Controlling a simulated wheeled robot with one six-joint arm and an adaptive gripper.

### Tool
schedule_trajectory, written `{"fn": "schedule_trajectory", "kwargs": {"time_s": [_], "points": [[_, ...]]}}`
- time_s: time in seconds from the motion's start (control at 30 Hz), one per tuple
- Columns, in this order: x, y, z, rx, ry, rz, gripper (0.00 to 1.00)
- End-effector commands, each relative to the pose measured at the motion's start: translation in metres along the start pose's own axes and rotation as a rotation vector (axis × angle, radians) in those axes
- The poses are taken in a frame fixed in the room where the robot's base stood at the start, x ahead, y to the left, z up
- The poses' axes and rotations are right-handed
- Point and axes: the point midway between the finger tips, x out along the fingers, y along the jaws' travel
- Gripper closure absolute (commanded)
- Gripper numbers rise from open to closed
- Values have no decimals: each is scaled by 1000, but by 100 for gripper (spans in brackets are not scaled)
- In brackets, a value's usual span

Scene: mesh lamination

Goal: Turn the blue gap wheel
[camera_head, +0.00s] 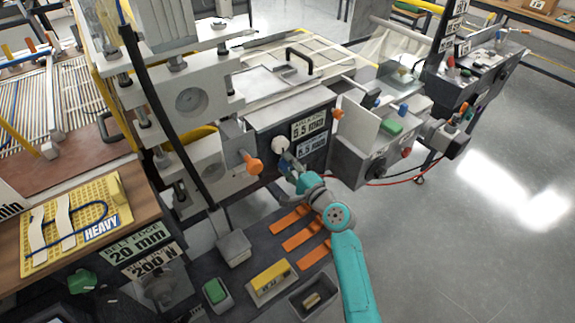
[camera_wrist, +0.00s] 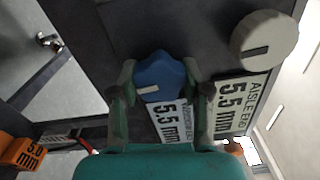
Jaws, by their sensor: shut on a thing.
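The blue gap wheel (camera_wrist: 160,76) is a lobed knob with a white pointer mark on the dark machine front in the wrist view. My gripper (camera_wrist: 160,92) has one finger on each side of the wheel and is shut on it. In the head view my gripper (camera_head: 288,163) reaches the machine front, and it hides most of the wheel there. A sign reading 5.5 mm (camera_wrist: 167,120) lies just below the wheel. A pale round knob (camera_wrist: 264,40) with a dark mark sits to the right, beside a sign reading AISLE END 5.5 mm (camera_wrist: 240,105).
An orange knob (camera_head: 252,163) sticks out left of my gripper. Orange strips (camera_head: 300,240), a yellow block (camera_head: 270,278) and a green button (camera_head: 215,291) are on the dark surface below. Open floor (camera_head: 480,230) lies to the right.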

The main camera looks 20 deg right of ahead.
Motion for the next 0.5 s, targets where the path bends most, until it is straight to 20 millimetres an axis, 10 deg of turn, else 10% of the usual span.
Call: {"fn": "schedule_trajectory", "kwargs": {"time_s": [0.37, 0.4, 0.5], "points": [[0, 0, -1, 2, 2, 0, 88], [0, 0, -1, 2, 3, 0, 43], [0, 0, -1, 2, 2, 0, 27]]}}
